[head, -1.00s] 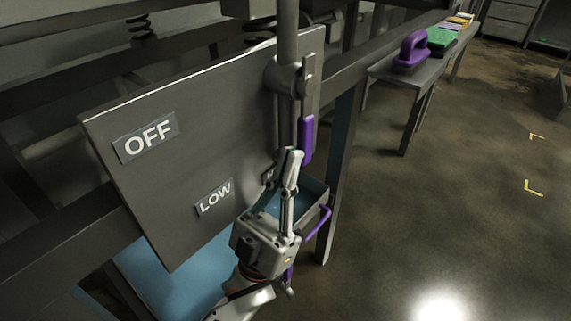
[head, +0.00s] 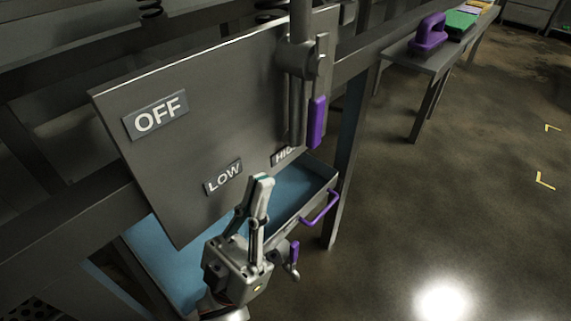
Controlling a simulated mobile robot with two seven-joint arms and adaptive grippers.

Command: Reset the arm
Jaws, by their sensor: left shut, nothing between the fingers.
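My left gripper (head: 261,181) is shut and empty. Its fingers point up, in front of the lower part of a grey panel (head: 215,105). The panel carries the labels OFF (head: 157,116), LOW (head: 223,177) and a partly hidden one starting HI (head: 284,155). A lever with a purple grip (head: 317,122) hangs down on the panel's right side, up and to the right of the gripper and apart from it. My right gripper is not in view.
Below the panel is a blue-lined drawer or tray with a purple handle (head: 320,207). A small purple-handled part (head: 294,259) hangs just right of my gripper. A bench (head: 421,57) holds a purple-handled block (head: 429,34) and a green item (head: 461,20). Open floor lies at right.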

